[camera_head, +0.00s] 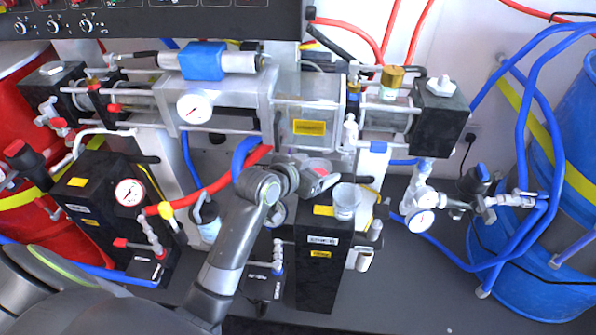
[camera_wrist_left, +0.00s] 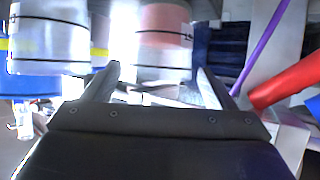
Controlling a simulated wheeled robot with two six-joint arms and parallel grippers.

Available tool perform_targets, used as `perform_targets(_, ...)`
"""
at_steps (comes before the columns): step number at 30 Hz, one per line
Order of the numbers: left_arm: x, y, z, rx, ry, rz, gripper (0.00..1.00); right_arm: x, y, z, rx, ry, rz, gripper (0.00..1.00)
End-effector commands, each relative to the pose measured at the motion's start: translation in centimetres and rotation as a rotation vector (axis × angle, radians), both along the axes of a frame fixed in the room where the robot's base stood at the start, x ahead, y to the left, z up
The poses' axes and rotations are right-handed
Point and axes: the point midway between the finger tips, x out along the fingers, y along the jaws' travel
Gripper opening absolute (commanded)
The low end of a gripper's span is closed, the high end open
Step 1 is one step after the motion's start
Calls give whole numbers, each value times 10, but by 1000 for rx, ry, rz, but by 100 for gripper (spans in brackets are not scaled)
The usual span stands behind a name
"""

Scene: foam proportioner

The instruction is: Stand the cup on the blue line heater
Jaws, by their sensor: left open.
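A clear cup (camera_head: 347,200) stands upright on the middle black box (camera_head: 320,268). My left gripper (camera_head: 325,180) is open above the back of that box, just behind and left of the clear cup. A second cup with reddish contents (camera_head: 318,168) shows partly behind the gripper. In the left wrist view this reddish cup (camera_wrist_left: 163,42) is beyond and between the open fingers, and the clear cup (camera_wrist_left: 48,40) is to its left. Another black box (camera_head: 88,205) with a gauge stands at the left. I cannot tell which box is the blue line heater. My right gripper is not in view.
The pump unit (camera_head: 225,100) spans the back. A red hose (camera_head: 215,190) runs left of my gripper; it may be the red one in the wrist view. A blue drum (camera_head: 570,200) with hoses stands right, a red drum (camera_head: 25,90) left. Dark floor (camera_head: 410,275) is clear at front right.

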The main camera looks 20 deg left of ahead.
Motion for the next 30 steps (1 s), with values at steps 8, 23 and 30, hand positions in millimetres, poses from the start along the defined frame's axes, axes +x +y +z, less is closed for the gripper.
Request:
perform_targets(8, -47, 16, 25, 3, -1, 1, 78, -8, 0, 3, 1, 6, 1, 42)
perform_targets(23, -75, 25, 38, 1, -1, 0, 78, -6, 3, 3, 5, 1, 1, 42)
perform_targets(30, -74, 25, 38, 1, 0, 0, 78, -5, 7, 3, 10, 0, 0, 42)
